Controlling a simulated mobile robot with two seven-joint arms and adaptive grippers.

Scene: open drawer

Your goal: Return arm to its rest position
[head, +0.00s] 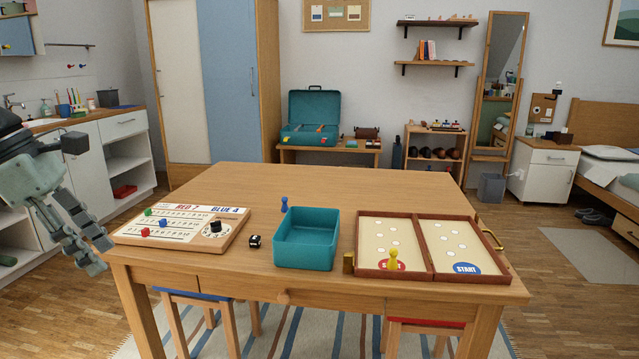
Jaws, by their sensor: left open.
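My left arm comes in at the left edge. My left gripper (97,254) hangs downward with its fingers apart and nothing between them. It is in the air left of the wooden table (350,185), close to the table's front left corner and apart from the things on top. The table's front drawer with a round knob (283,296) looks shut. My right gripper does not show.
On the table are a score board (180,226) with small cubes, a die (255,241), a blue pawn (284,204), a teal bin (306,250) and an open game box (432,245) with a yellow pawn (393,259). The table's back half is clear. Stools stand beneath.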

